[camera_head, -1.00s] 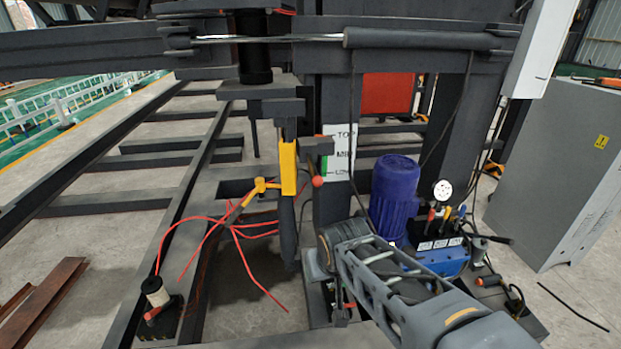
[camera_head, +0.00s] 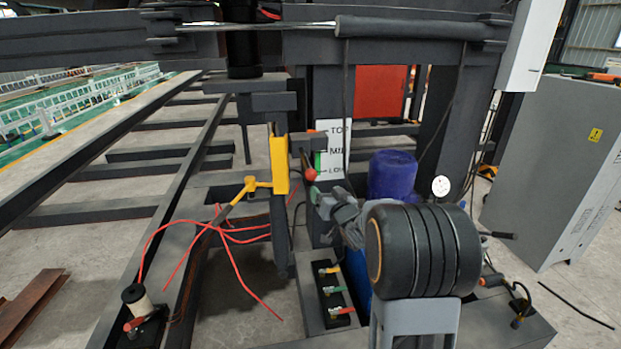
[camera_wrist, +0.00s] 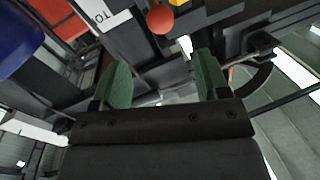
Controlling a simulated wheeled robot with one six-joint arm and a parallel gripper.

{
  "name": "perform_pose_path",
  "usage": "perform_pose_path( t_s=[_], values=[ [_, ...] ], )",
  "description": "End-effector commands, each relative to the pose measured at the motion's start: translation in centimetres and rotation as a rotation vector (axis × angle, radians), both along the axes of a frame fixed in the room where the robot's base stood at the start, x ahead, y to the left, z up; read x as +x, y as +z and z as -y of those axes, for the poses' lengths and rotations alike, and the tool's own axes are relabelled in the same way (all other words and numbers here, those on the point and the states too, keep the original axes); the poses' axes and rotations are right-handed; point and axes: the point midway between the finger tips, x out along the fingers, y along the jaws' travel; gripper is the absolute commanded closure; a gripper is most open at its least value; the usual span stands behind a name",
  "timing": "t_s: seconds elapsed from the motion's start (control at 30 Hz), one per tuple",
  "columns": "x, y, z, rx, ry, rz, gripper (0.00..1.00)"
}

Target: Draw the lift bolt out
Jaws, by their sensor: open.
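The lift bolt shows as a red ball knob (camera_head: 310,174) at the side of the yellow upright piece (camera_head: 279,165), in front of the level plate (camera_head: 334,150) and about beside its lowest mark. Its shank is hard to make out. In the wrist view the red knob (camera_wrist: 160,20) is at the top, ahead of and between the lines of the two green fingers. My gripper (camera_wrist: 160,72) is open, with nothing between its fingers. In the head view my gripper (camera_head: 322,194) is just below and right of the knob, partly hidden by my own arm.
A blue motor (camera_head: 392,175) stands right behind my arm. A valve block with coloured levers (camera_head: 335,296) lies below. A grey cabinet (camera_head: 550,165) stands at the right. Dark steel posts and beams surround the knob.

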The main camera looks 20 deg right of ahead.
Motion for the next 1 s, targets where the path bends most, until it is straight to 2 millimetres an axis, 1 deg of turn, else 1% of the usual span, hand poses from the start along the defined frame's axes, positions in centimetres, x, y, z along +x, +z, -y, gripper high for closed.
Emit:
perform_pose_path(
  t_s=[0.03, 0.3, 0.5, 0.7, 0.83, 1.0],
  values=[
    [1.0, 0.0, -0.1, 0.001, 0.001, -0.001, 0.31],
    [6.2, 0.0, 0.0, 0.0, 0.0, -0.002, 0.31],
    [9.4, 0.0, 0.0, -0.001, -0.001, -0.003, 0.31],
    [11.3, 0.0, 0.0, -0.001, -0.002, -0.002, 0.31],
    [11.8, 0.1, 0.0, -0.001, -0.002, -0.001, 0.31],
    [12.0, 0.0, 0.0, 0.0, -0.002, -0.002, 0.31]
  ],
)
